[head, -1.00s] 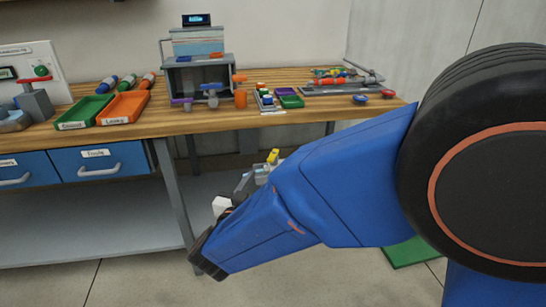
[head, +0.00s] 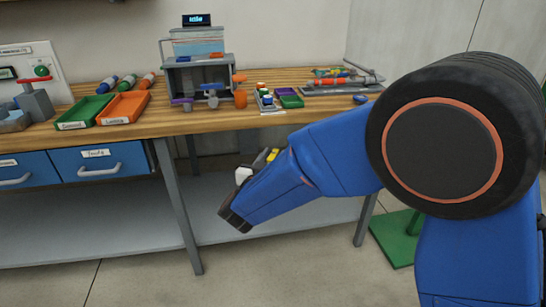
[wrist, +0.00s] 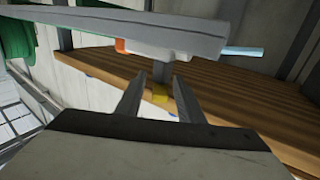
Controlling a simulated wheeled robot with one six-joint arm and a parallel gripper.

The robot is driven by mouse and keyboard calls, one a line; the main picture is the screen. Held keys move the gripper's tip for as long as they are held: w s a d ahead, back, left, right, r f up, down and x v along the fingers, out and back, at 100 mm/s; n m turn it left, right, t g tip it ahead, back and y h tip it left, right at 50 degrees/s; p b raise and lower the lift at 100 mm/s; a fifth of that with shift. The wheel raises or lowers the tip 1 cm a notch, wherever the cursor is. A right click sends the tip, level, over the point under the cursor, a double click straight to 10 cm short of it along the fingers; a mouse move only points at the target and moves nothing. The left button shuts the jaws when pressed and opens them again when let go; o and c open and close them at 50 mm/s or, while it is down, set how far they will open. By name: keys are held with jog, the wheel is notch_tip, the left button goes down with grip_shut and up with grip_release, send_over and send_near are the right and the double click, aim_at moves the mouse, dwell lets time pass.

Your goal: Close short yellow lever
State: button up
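A small yellow piece (wrist: 160,92), which looks like the short yellow lever, shows in the wrist view between and beyond my fingertips. It hangs below a grey stem (wrist: 161,72) and a long grey bar. My gripper (wrist: 158,84) is open, with its two fingers apart on either side of that piece in the picture. I cannot tell whether they touch it. In the head view a yellow piece (head: 272,155) shows just below the bench edge, beside my arm. My fingers are mostly hidden there behind my blue arm.
The wooden bench (head: 215,119) holds a green tray (head: 84,112), an orange tray (head: 124,107), a grey box rig (head: 199,78) and small parts. Blue drawers (head: 99,162) and a grey shelf lie below. A green base (head: 394,240) stands on the floor at right.

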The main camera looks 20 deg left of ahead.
grip_shut()
jog(key=shift+d+y, duration=0.1)
jog(key=shift+y, duration=0.2)
jog(key=shift+d+n+y, duration=0.15)
jog(key=shift+n+y, duration=0.75)
jog(key=shift+y, duration=0.2)
jog(key=shift+w+n+g+y, duration=0.1)
jog(key=shift+n+g+y, duration=0.45)
jog(key=shift+n+y, duration=0.6)
jog(key=shift+n+g+y, duration=0.55)
jog(key=shift+n+y, duration=0.1)
jog(key=shift+y, duration=0.9)
jog(key=shift+n+g+y, duration=0.3)
jog(key=shift+y, duration=0.1)
grip_release()
